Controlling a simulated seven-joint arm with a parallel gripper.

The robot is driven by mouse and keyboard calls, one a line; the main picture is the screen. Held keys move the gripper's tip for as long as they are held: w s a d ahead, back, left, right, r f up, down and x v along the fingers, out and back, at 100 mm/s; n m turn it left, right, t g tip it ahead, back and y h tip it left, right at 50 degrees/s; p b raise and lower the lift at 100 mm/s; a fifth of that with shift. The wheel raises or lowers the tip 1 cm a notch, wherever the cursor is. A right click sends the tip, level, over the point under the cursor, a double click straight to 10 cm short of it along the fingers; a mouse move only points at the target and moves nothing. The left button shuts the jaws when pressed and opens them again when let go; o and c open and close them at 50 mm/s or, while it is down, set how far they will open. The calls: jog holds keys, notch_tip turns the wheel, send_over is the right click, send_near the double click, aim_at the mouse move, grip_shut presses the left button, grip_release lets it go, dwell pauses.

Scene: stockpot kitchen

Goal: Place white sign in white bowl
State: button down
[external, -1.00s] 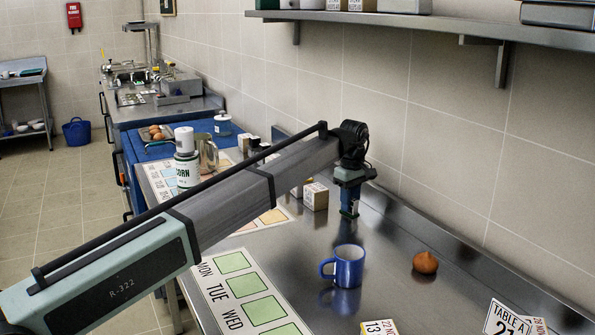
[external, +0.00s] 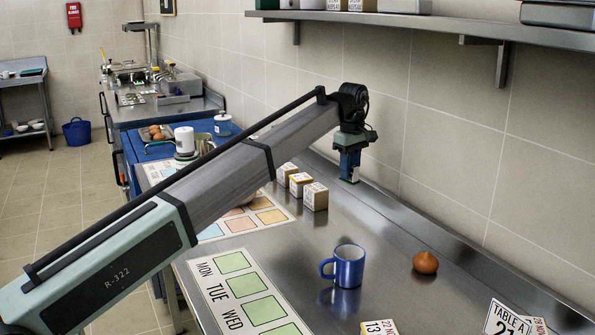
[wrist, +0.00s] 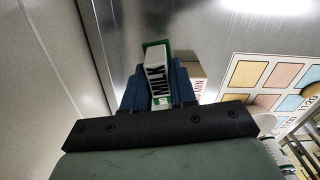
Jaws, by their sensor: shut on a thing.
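A white folded sign reading TABLE A 21 (external: 505,319) stands at the front right, well away from my gripper. A round white thing (wrist: 262,121) shows partly in the wrist view, and I cannot tell if it is the white bowl. My arm hides part of the counter in the external view.
A blue mug (external: 349,267) and a brown onion-like item (external: 425,262) stand on the counter. Several small boxes (external: 315,197) are left of my gripper. A weekday chart (external: 235,290) lies at the front. A wall shelf (external: 420,22) runs above.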

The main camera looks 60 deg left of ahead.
jog(key=shift+n, duration=0.7)
jog(key=s+a, duration=0.1)
jog(key=a, duration=0.2)
jog(key=s+a, duration=0.2)
jog(key=a, duration=0.1)
jog(key=s+a, duration=0.2)
jog(key=a, duration=0.2)
jog(key=shift+s+r, duration=0.1)
jog(key=shift+r, duration=0.2)
jog(key=s+a, duration=0.6)
jog(key=s, duration=0.4)
jog(key=s+a, duration=0.6)
jog(key=s, duration=0.4)
jog(key=shift+s+d+f+m, duration=0.1)
jog(key=shift+f+m, duration=0.55)
jog(key=shift+f, duration=0.95)
jog(key=shift+s+d+f+m, duration=0.15)
jog(key=shift+f+m, duration=0.45)
jog(key=shift+f, duration=1)
jog(key=shift+s+d+f+m, duration=0.1)
jog(key=shift+f+m, duration=0.55)
jog(key=shift+f, duration=0.95)
jog(key=shift+f, duration=0.1)
jog(key=c, duration=0.9)
grip_release()
